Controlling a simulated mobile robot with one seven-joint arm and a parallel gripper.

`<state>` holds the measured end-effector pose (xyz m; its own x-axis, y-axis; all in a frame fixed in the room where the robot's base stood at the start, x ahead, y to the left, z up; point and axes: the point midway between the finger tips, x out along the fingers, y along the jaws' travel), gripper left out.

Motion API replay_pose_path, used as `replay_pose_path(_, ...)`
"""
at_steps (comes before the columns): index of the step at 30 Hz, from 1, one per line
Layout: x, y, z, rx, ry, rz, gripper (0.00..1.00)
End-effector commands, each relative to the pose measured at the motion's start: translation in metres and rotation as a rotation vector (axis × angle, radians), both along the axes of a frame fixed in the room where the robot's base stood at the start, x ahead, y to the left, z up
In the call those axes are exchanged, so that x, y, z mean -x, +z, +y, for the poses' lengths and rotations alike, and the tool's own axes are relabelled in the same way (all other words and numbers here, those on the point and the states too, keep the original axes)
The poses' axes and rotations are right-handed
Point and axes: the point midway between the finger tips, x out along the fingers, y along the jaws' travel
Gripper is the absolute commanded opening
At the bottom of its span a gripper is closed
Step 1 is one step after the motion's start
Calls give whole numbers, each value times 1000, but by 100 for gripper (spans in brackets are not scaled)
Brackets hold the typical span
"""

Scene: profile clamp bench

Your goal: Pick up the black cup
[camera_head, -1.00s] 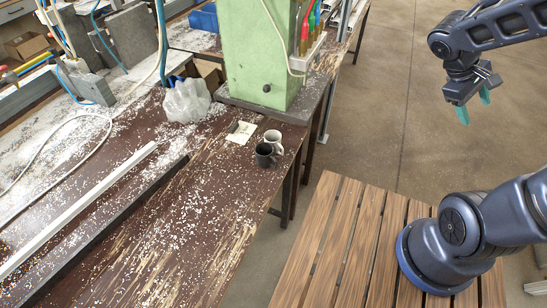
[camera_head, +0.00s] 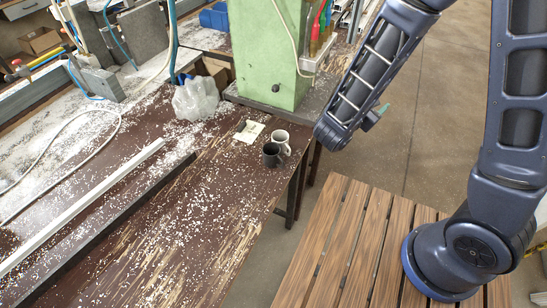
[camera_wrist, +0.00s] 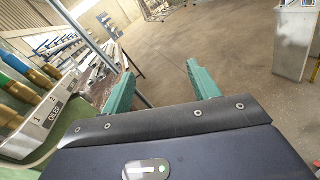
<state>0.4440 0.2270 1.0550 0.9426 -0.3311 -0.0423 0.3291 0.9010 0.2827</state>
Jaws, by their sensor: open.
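The black cup (camera_head: 271,155) stands upright near the right edge of the brown workbench in the head view. A white cup (camera_head: 281,140) stands right behind it, close enough that I cannot tell whether they touch. My gripper (camera_wrist: 163,80) is open in the wrist view, its two teal fingers apart with nothing between them. In the head view my arm mostly hides the gripper; one teal fingertip shows to the right of the cups and clear of them. The black cup is not in the wrist view.
A green machine column (camera_head: 268,50) stands on the bench behind the cups. A clear plastic bag (camera_head: 195,98) and a paper note (camera_head: 249,131) lie nearby. Long white (camera_head: 80,208) and dark (camera_head: 110,230) profiles lie left. The bench (camera_head: 205,230) is strewn with chips.

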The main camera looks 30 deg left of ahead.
Motion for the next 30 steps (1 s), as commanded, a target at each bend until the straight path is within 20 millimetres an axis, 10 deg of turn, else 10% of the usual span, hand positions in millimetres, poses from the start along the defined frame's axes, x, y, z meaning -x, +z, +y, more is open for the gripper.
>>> replay_pose_path(15,161,-108,157,234,805,-99,60)
replay_pose_path(21,231,-145,179,262,1051,-115,60)
replay_pose_path(30,253,-169,179,327,1120,-120,60)
